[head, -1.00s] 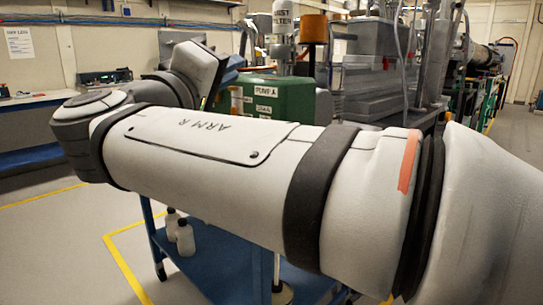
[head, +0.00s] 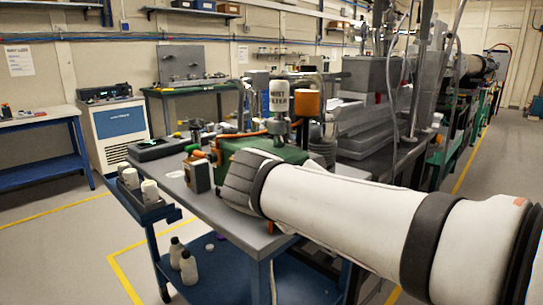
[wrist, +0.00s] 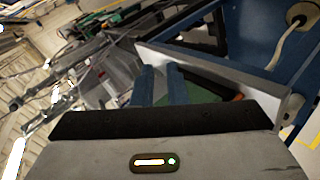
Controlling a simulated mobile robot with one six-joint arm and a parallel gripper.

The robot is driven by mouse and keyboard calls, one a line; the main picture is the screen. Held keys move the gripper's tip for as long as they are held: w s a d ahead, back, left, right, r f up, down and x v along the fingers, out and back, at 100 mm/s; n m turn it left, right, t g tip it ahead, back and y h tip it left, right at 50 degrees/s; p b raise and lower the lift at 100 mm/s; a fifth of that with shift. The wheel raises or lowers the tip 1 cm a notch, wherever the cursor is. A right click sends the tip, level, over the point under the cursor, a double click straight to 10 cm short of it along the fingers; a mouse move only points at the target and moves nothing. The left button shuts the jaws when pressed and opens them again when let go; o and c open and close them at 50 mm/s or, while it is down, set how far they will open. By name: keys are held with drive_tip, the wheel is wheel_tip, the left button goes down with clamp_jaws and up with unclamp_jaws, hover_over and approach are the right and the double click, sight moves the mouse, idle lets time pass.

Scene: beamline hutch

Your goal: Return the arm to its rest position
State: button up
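My arm (head: 350,220) crosses the head view from the lower right to the middle. Its dark grey joint (head: 248,180) hangs over the blue cart, in front of the green pump. My gripper is hidden in the head view. In the wrist view, my gripper (wrist: 159,72) shows two blue fingers standing apart with a gap between them. I see nothing held in the gap; a dull green surface lies beyond it.
The blue cart (head: 215,228) carries the green pump (head: 270,148) and a filter canister (head: 279,100). Small white bottles (head: 150,190) stand in a side tray, others on the lower shelf. A cluttered equipment bench stands behind. Floor at left is open.

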drive_tip(key=s+d+r+m+g+y+p, duration=0.1)
drive_tip(key=s+d+m+g+y+p, duration=0.2)
drive_tip(key=s+p, duration=0.3)
drive_tip(key=s+d+r+m+g+y+p, duration=0.2)
drive_tip(key=s+p, duration=0.5)
drive_tip(key=p, duration=0.8)
drive_tip(key=shift+d+m+g+y, duration=0.5)
drive_tip(key=shift+m+g+y, duration=0.15)
drive_tip(key=shift+y, duration=0.55)
drive_tip(key=shift+s, duration=0.1)
